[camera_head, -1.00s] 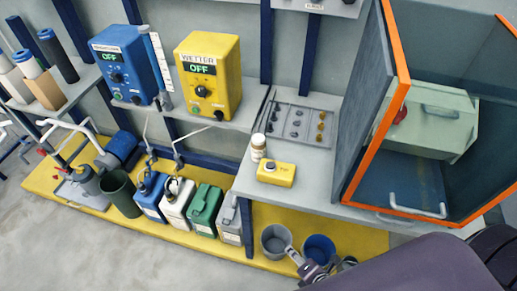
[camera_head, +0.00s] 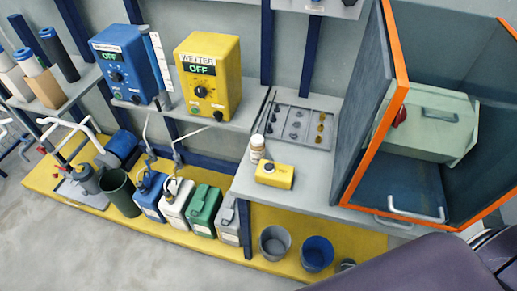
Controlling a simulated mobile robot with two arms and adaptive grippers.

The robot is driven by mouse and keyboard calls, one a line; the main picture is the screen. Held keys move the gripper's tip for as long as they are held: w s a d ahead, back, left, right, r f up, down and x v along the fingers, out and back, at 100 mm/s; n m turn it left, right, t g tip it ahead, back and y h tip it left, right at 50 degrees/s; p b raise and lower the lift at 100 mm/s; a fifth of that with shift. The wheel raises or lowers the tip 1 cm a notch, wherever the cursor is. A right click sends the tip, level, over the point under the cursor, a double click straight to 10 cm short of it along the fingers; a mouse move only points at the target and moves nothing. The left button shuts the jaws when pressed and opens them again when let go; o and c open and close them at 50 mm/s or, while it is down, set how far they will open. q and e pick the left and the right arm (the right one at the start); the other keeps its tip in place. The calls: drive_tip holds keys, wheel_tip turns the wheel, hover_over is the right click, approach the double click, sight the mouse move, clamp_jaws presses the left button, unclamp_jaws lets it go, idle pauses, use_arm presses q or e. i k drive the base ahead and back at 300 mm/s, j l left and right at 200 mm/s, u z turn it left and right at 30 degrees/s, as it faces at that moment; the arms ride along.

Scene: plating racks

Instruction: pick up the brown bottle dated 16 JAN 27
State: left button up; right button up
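A small bottle (camera_head: 257,149) with a white cap and a pale label stands upright on the grey bench (camera_head: 225,186). A little brown shows on it, but its date is too small to read. It stands just behind a yellow box-like item (camera_head: 274,175). Neither gripper is in view. A dark purple-grey link of my arm fills the bottom right corner, well below and apart from the bottle.
A grey tray (camera_head: 304,146) with small parts lies behind the bottle. An orange-framed glass cabinet (camera_head: 400,95) stands right. A yellow WETTER box (camera_head: 207,70) stands on the shelf left. Below are several jerrycans, a grey bucket (camera_head: 273,243) and a blue bucket (camera_head: 317,253).

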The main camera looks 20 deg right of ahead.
sight(257, 145)
drive_tip(key=l+u, duration=0.15)
drive_tip(key=l, duration=0.6)
drive_tip(key=k+l+u, duration=0.2)
drive_tip(key=l, duration=0.5)
drive_tip(key=i, duration=0.1)
